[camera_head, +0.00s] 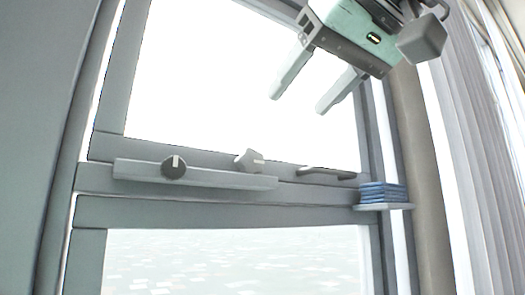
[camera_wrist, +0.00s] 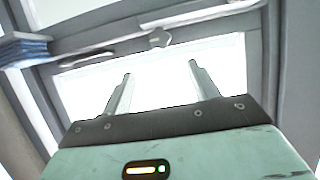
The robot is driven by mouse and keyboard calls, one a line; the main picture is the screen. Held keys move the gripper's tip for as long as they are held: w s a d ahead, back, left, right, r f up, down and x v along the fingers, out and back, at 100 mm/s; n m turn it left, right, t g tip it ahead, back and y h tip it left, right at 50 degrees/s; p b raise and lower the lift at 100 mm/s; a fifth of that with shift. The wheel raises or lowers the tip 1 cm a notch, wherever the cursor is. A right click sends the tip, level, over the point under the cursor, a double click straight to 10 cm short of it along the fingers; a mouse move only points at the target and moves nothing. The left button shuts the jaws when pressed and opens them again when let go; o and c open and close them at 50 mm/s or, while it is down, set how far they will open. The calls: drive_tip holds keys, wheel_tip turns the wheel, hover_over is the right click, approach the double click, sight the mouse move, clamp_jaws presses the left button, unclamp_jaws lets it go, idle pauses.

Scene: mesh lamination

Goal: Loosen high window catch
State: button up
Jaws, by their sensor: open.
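A tall grey window frame holds an upper and a lower pane. On the rail between them, in the head view, are a dark round knob with a pale line (camera_head: 174,166), a light grey angular block (camera_head: 249,161) and a dark bar handle (camera_head: 327,172). I cannot tell for sure which is the catch. My gripper (camera_head: 298,103) is open and empty, up in front of the upper pane, apart from all of these fittings. In the wrist view, the open fingers (camera_wrist: 160,70) point towards the window; the block (camera_wrist: 160,38) and handle (camera_wrist: 88,61) show beyond them.
A stack of blue flat pieces (camera_head: 382,192) sits on a small shelf (camera_head: 384,207) at the window's right. A grey ledge (camera_head: 200,178) runs below the knob. A grey curtain (camera_head: 475,150) hangs far right. The space before the lower pane (camera_head: 240,260) is clear.

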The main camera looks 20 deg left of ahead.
sight(253, 156)
drive_tip(key=p+x, duration=0.4)
drive_tip(key=x, duration=0.9)
drive_tip(key=shift+w+a+f, duration=0.2)
drive_tip(key=shift+a+f, duration=0.05)
drive_tip(key=c, duration=1)
